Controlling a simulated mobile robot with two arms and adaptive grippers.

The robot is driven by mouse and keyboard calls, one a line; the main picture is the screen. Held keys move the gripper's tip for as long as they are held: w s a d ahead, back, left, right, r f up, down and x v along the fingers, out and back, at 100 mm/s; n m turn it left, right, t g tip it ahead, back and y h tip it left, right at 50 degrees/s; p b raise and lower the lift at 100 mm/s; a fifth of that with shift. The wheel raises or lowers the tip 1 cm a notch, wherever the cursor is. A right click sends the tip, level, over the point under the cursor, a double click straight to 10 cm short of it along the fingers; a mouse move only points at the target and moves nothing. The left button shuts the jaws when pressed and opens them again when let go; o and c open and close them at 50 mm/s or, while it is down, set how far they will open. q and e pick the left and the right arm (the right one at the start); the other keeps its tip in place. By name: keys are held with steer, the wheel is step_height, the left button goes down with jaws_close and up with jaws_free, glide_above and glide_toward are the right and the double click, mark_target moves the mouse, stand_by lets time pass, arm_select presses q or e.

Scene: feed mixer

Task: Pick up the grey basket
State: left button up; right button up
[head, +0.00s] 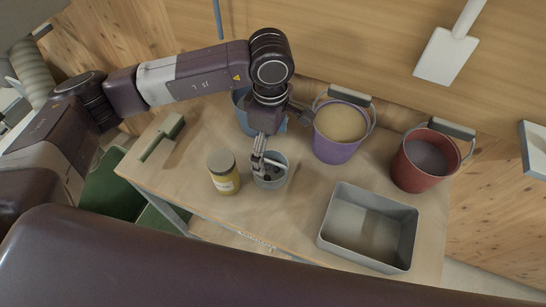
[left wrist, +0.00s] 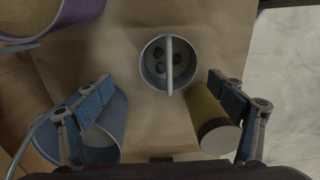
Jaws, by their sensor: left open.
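The grey basket (head: 278,180) is a small round pot standing upright on the table, partly hidden by my left gripper in the head view. In the left wrist view the basket (left wrist: 147,72) has a handle bar arched across its top and several dark round lumps inside. My left gripper (head: 259,164) points down over the basket. In the left wrist view its two fingers are wide apart and empty, and the basket shows between and beyond the fingertips (left wrist: 163,92). I cannot tell if a finger touches it. My right gripper is in neither view.
A yellow jar (head: 224,182) stands close left of the basket. A blue bucket (head: 241,120) is behind it, partly hidden by my arm. A purple bucket (head: 335,152), a red bucket (head: 408,172) and a grey rectangular bin (head: 340,252) stand right. A brush (head: 163,136) lies left.

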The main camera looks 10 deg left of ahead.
mark_target(270, 161)
arm_select(q)
steer(key=f, duration=0.1)
steer(key=s+f+p, duration=0.1)
steer(key=f+p, duration=0.1)
steer(key=shift+s+f, duration=0.2)
steer(key=shift+s, duration=0.05)
step_height(270, 161, down, 4)
steer(key=shift+r+p, duration=0.1)
steer(key=shift+p, duration=0.65)
steer(key=c, duration=0.9)
steer(key=shift+w, duration=0.1)
steer(key=c, duration=0.8)
steer(key=shift+o, duration=0.2)
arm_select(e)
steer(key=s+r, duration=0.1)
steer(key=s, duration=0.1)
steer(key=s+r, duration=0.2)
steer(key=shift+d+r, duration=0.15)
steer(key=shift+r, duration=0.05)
arm_select(q)
steer(key=shift+r, duration=0.1)
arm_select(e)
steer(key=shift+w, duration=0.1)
